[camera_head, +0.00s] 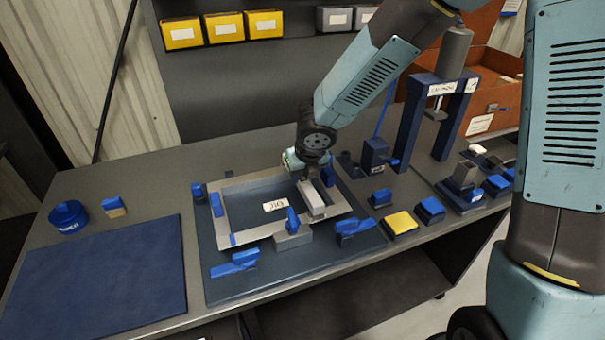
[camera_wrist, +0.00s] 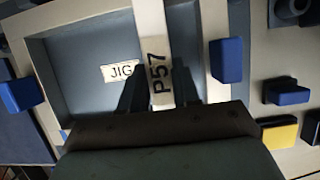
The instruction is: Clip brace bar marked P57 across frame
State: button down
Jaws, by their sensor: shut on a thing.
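The brace bar marked P57 (camera_wrist: 157,62) is a pale bar held between the dark fingers of my gripper (camera_wrist: 165,88) in the wrist view. In the head view the bar (camera_head: 313,198) lies over the right part of the frame, running from back to front. The frame (camera_head: 222,224) is a pale rectangle on the blue-grey jig plate (camera_head: 225,287), with a JIG label (camera_head: 274,205) inside it. My gripper (camera_head: 311,180) is shut on the bar. Whether the bar touches the frame, I cannot tell. Blue clamps (camera_head: 234,264) stand around the frame.
A blue mat (camera_head: 100,270) and a blue round holder (camera_head: 68,217) are at left. A yellow block (camera_head: 400,223) and several blue-topped blocks stand at right. A dark blue press (camera_head: 408,125) rises behind them. Yellow bins (camera_head: 224,28) hang at the back. The table's back left is clear.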

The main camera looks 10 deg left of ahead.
jog(key=shift+f, duration=0.8)
dwell(1.2)
jog(key=c, duration=0.7)
grip_release()
jog(key=shift+c, duration=0.2)
jog(key=shift+o, duration=0.4)
jog(key=o, duration=0.3)
jog(key=shift+r, duration=0.1)
jog(key=shift+r, duration=3.4)
